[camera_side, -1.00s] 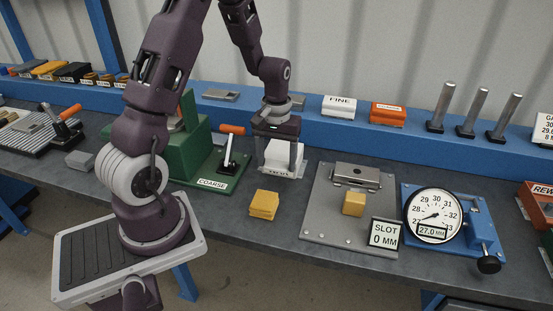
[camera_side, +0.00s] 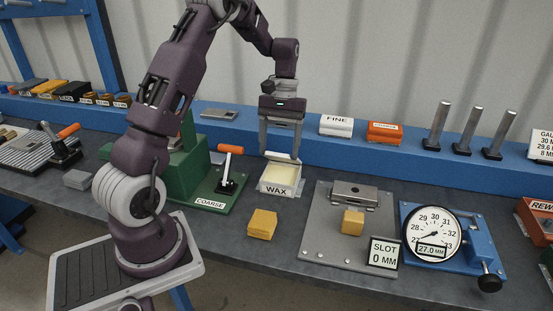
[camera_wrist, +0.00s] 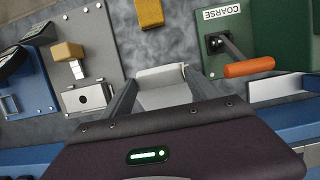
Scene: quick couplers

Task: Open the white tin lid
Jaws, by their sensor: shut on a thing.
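The white tin (camera_side: 281,190), marked WAX, stands on the bench right of the green COARSE fixture. Its top is uncovered and pale yellow wax (camera_side: 280,176) shows inside. My gripper (camera_side: 281,154) is above the tin's back edge, fingers pointing down, shut on the white lid (camera_side: 283,157). The lid shows nearly edge-on there, raised at the back of the tin. In the wrist view the lid (camera_wrist: 161,73) spans between my two fingertips (camera_wrist: 160,80). I cannot tell whether the lid still touches the tin.
The COARSE fixture's orange-handled lever (camera_side: 229,165) stands close on the left. A yellow block (camera_side: 262,224) lies in front. The grey plate (camera_side: 322,240) is to the right, with the dial gauge (camera_side: 433,233) beyond. The blue rail with FINE box (camera_side: 336,125) runs behind.

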